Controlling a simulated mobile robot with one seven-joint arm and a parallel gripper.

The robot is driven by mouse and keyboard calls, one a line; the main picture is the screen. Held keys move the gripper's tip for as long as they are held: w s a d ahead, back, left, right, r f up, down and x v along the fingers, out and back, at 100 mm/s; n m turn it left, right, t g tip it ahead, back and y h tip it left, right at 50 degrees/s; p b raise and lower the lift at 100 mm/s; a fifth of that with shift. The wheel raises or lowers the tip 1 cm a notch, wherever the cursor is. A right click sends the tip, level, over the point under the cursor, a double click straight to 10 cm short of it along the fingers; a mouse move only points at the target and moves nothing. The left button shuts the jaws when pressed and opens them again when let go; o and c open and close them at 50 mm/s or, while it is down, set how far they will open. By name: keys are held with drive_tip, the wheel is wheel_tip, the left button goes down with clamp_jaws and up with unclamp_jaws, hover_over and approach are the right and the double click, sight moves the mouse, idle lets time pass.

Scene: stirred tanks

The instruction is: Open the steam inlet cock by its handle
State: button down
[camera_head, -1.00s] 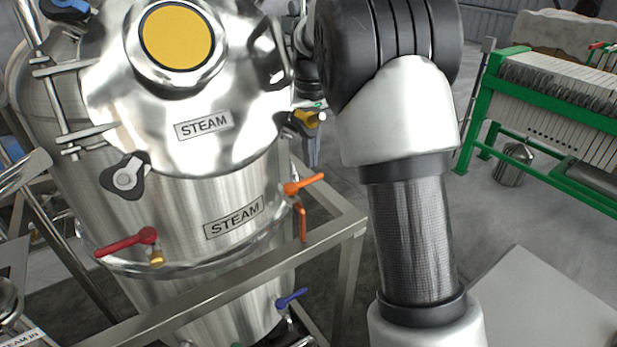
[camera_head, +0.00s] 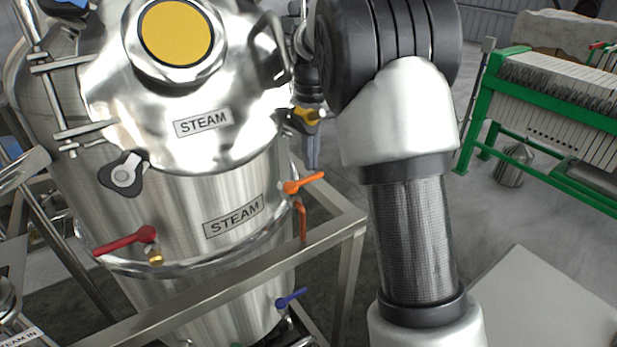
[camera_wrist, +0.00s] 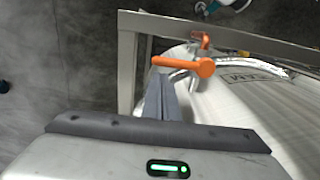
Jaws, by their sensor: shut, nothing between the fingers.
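An orange lever handle (camera_head: 304,183) sticks out to the right from the side of the steel tank (camera_head: 170,215), beside the lower STEAM plate (camera_head: 234,216). In the wrist view the orange handle (camera_wrist: 183,64) lies across, just beyond the fingertips, its round hub to the right. My gripper (camera_head: 312,166) points down above the handle, near the tank's right side. In the wrist view my gripper (camera_wrist: 160,76) has its fingers together and empty. It appears close to the lever's free end; whether it touches cannot be told.
A steel frame rail (camera_head: 250,268) runs in front of the tank. A red lever (camera_head: 125,241) is at the tank's left and a blue lever (camera_head: 291,298) lower down. A green-framed press (camera_head: 555,120) stands at the right.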

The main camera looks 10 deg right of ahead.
sight(318, 174)
drive_tip(key=shift+f+b, duration=0.55)
drive_tip(key=shift+f, duration=0.7)
drive_tip(key=shift+s+d+b, duration=0.4)
drive_tip(key=shift+s+b, duration=0.1)
drive_tip(key=shift+s, duration=0.35)
drive_tip(key=shift+s+d+b, duration=0.35)
drive_tip(key=shift+s+b, duration=0.1)
drive_tip(key=shift+s, duration=0.4)
drive_tip(key=shift+w+a+p, duration=0.2)
drive_tip(key=shift+w+p, duration=0.15)
drive_tip(key=shift+p, duration=0.2)
drive_tip(key=shift+r+p, duration=3.05)
drive_tip(key=shift+r, duration=0.5)
